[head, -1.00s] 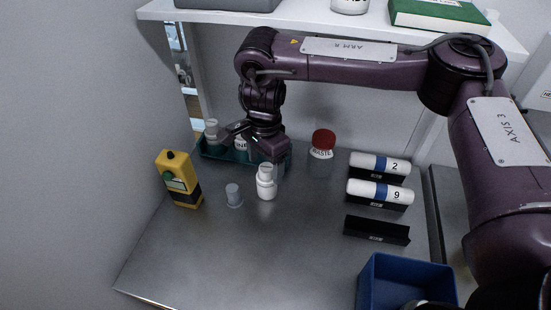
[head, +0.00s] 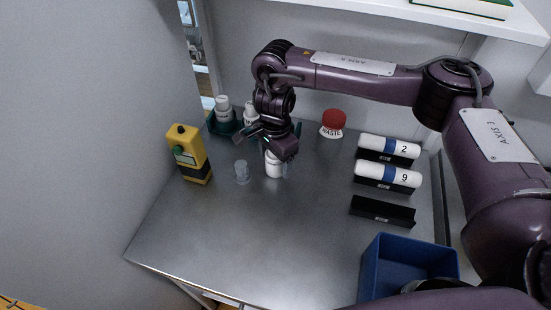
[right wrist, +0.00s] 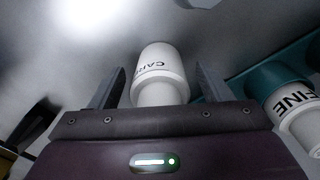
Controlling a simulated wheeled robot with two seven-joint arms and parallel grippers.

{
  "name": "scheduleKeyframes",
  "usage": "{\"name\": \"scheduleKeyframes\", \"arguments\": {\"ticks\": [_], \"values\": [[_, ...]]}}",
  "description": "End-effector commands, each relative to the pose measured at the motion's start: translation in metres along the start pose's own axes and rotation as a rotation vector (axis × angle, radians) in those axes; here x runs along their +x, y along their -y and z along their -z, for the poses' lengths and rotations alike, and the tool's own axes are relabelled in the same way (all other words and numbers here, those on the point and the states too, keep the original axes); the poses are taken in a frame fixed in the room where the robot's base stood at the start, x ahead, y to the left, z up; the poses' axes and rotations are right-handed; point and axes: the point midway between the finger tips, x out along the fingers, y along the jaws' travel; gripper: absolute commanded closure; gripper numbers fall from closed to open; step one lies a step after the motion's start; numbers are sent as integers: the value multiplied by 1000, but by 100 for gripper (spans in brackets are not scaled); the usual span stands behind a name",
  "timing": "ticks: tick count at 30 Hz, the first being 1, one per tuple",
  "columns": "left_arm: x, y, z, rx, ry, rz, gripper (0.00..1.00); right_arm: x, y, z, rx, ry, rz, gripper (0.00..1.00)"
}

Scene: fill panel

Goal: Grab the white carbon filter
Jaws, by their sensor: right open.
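The white carbon filter (head: 273,167) stands upright on the steel table in the head view, with its top hidden by my right gripper. In the right wrist view the filter (right wrist: 160,62) shows the letters "CAR" and lies between the two fingers. My right gripper (right wrist: 158,85) is open, with one finger on each side of the filter and a gap visible on both sides. In the head view the right gripper (head: 277,155) is right over the filter. My left gripper is not in view.
A clear cup (head: 242,173) and a yellow device (head: 188,152) stand left of the filter. A teal tray (head: 222,127) with white filters is behind. A red-lidded waste jar (head: 333,122), black holders (head: 382,210) and a blue bin (head: 408,262) are to the right. The front middle table is clear.

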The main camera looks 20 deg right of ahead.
Motion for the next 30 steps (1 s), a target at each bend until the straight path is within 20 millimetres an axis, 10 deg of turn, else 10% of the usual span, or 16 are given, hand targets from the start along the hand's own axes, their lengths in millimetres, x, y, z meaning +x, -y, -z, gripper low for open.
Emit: {"name": "scheduleKeyframes", "arguments": {"ticks": [13,30], "values": [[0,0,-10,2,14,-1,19,0,0,0,0,0,0,78],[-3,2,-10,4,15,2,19,-37,2,1,-2,-3,6,78]]}}
